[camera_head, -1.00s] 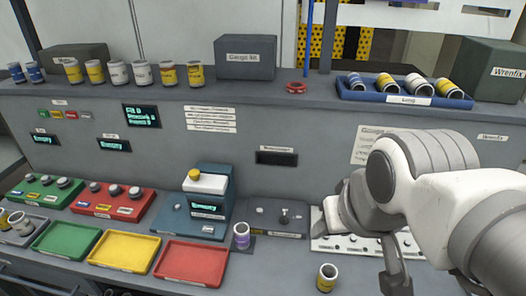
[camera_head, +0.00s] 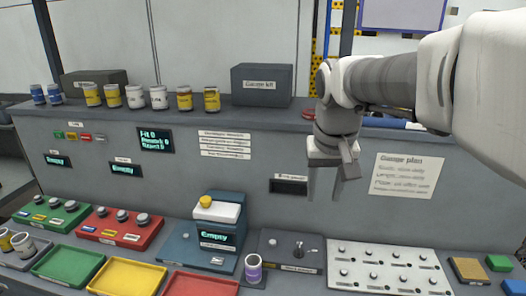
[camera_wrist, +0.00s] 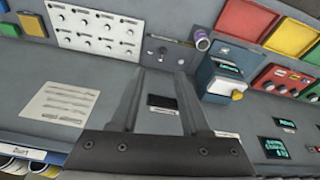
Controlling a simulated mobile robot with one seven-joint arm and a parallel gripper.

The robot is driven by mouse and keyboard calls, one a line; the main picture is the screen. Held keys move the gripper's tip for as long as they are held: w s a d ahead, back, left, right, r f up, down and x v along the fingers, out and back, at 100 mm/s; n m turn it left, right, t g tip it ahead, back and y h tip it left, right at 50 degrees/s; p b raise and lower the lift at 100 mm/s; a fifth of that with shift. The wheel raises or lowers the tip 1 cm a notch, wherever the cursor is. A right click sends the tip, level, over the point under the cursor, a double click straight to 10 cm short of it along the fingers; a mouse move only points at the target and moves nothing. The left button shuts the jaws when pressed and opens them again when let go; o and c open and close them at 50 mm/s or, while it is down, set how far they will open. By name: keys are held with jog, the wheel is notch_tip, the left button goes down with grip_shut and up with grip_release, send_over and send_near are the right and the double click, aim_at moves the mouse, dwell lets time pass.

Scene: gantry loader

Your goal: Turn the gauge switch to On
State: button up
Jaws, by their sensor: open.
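The panel also shows at the top middle of the wrist view (camera_wrist: 158,58). A small dark display (camera_head: 288,186) sits on the upright wall behind it; it also shows in the wrist view (camera_wrist: 162,101). My gripper (camera_head: 324,197) is open and empty, fingers down, above and apart from the panel. In the wrist view its fingers (camera_wrist: 160,73) point towards the panel.
A purple-banded can (camera_head: 253,268) stands left of the panel, near a blue machine (camera_head: 190,246) reading "Empty". A white board with several knobs (camera_head: 385,268) lies to the right. A Gauge plan sheet (camera_head: 404,176) is on the wall. Cans and a Gauge kit box (camera_head: 262,86) line the shelf.

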jog(key=w+f+g+b, duration=0.1)
jog(key=w+f+b, duration=0.2)
jog(key=w+f, duration=0.55)
jog(key=m+g+b, duration=0.2)
send_near(299, 249)
jog(key=shift+y, duration=0.3)
jog(key=f, duration=0.5)
jog(key=f+b, duration=0.1)
jog(key=f, duration=0.2)
jog(key=shift+d+f, duration=0.2)
jog(key=shift+d, duration=0.1)
grip_shut()
